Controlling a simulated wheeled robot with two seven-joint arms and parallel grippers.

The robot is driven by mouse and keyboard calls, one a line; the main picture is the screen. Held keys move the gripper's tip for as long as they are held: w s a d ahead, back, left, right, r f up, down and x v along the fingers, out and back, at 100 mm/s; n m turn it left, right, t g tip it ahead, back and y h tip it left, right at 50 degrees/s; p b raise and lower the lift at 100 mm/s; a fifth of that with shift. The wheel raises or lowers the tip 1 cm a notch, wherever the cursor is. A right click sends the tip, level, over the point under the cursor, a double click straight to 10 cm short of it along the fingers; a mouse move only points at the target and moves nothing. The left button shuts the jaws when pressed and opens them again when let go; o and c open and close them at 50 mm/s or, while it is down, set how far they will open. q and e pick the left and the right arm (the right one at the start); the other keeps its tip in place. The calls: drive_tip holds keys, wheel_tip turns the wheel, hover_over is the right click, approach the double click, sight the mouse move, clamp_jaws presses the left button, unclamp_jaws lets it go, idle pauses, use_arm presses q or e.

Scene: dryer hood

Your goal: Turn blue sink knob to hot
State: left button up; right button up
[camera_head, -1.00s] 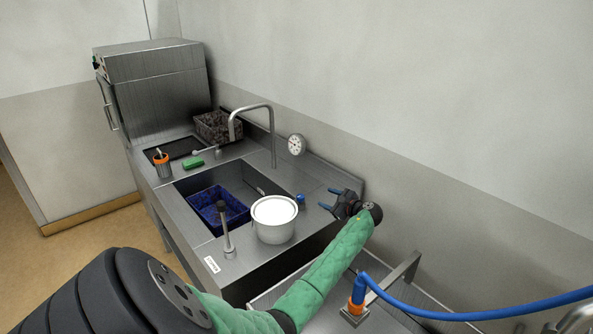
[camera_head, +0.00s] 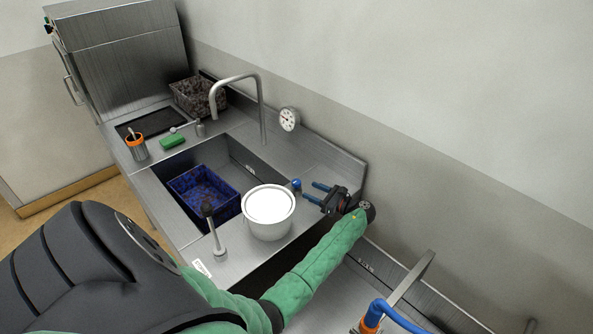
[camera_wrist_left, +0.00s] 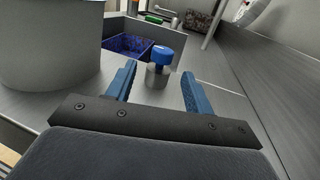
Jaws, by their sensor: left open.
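The blue sink knob (camera_head: 296,184) stands on the steel sink counter, right of the white pot and close to the back wall. In the left wrist view the blue knob (camera_wrist_left: 162,55) sits on a short metal stem, ahead of and between the two blue fingers. My left gripper (camera_head: 314,192) is open, with its fingers pointing at the knob. It also shows in the left wrist view (camera_wrist_left: 158,84), with nothing between the fingers. The fingertips are close to the knob; I see no contact. My right gripper is not in view.
A large white pot (camera_head: 267,224) stands left of the gripper. The sink basin holds a blue crate (camera_head: 228,202). A short upright fitting (camera_head: 217,240) stands at the front.

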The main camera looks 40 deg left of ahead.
sight(297, 183)
use_arm(q)
drive_tip(key=shift+a, duration=0.1)
drive_tip(key=shift+w+a, duration=0.1)
drive_tip(key=shift+a, duration=0.15)
drive_tip(key=a, duration=0.2)
drive_tip(key=a+b, duration=0.1)
drive_tip(key=a, duration=0.2)
drive_tip(key=s+a+b, duration=0.1)
drive_tip(key=a, duration=0.1)
drive_tip(key=shift+a, duration=0.15)
drive_tip(key=shift+s, duration=0.1)
drive_tip(key=c, duration=0.9)
drive_tip(key=shift+c, duration=0.2)
